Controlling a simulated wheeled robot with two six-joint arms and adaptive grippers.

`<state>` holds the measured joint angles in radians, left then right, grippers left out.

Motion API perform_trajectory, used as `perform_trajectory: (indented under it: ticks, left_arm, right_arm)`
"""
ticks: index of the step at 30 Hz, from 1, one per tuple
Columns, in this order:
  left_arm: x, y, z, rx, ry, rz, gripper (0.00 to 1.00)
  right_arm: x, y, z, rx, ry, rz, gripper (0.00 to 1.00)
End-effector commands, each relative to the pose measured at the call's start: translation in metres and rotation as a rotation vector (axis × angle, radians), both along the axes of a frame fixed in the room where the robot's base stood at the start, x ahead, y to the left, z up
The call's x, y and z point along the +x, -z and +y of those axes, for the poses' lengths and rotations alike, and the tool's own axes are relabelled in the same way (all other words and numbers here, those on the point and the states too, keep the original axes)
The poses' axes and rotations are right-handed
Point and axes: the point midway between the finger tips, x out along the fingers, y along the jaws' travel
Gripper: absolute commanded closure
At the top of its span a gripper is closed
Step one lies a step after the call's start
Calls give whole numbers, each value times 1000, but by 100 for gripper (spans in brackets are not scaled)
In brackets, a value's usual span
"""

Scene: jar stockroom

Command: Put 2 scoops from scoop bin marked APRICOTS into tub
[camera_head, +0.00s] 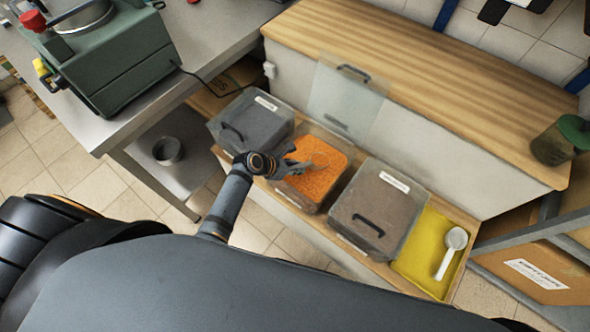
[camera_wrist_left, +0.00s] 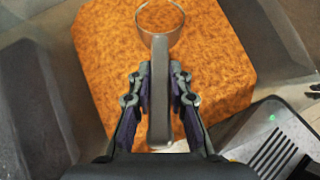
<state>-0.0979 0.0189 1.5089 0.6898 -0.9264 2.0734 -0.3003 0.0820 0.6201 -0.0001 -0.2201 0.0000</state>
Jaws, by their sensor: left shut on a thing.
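The open scoop bin (camera_head: 302,203) in the middle holds orange contents (camera_head: 325,178); its clear lid (camera_head: 340,100) stands raised at the back. No label on it is readable. My left gripper (camera_head: 293,166) is over this bin, at its left side. In the left wrist view, my left gripper (camera_wrist_left: 160,90) is shut on the handle of a scoop (camera_wrist_left: 159,110). The scoop's round bowl points away over the orange contents. I cannot tell whether the bowl is filled or only shows orange behind it. I cannot identify the tub for certain. My right gripper is not in view.
Closed bins stand left (camera_head: 250,122) and right (camera_head: 378,211). A white scoop (camera_head: 450,252) lies on a yellow tray (camera_head: 420,250). A green machine (camera_head: 130,55) stands on the steel table. A grey round container (camera_head: 168,151) sits on the shelf below. A green-lidded jar (camera_head: 560,143) is far right.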

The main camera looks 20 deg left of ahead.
Motion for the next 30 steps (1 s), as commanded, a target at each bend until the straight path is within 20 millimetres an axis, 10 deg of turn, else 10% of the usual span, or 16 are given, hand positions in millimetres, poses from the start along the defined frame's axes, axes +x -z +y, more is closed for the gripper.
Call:
perform_trajectory:
  ticks: [30]
  left_arm:
    - [-10,-74,10,-153,1,-151,100]
  right_arm:
    - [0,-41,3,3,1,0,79]
